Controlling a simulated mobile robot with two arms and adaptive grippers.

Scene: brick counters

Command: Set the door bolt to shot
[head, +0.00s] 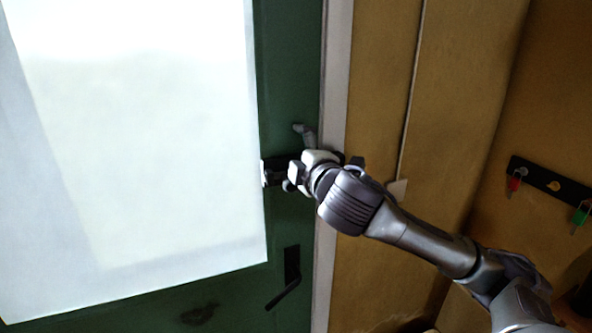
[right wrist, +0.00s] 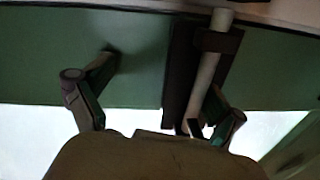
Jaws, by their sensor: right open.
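The door bolt (head: 275,172) is a dark plate on the green door (head: 290,60), close to the door's right edge. In the right wrist view its pale rod (right wrist: 206,80) runs through a dark bracket on the plate. My right gripper (head: 294,157) is at the bolt with its fingers spread. In the right wrist view my right gripper (right wrist: 160,78) has one finger beside or over the rod and the other over bare green door. Contact with the rod cannot be told. The gripper hides part of the bolt in the head view. My left gripper is out of view.
A large white panel (head: 140,150) covers much of the door. A black door handle (head: 288,278) is below the bolt. A pale frame post (head: 334,80) borders the door. A dark key rack (head: 548,184) with red and green tags hangs on the yellow-brown wall at right.

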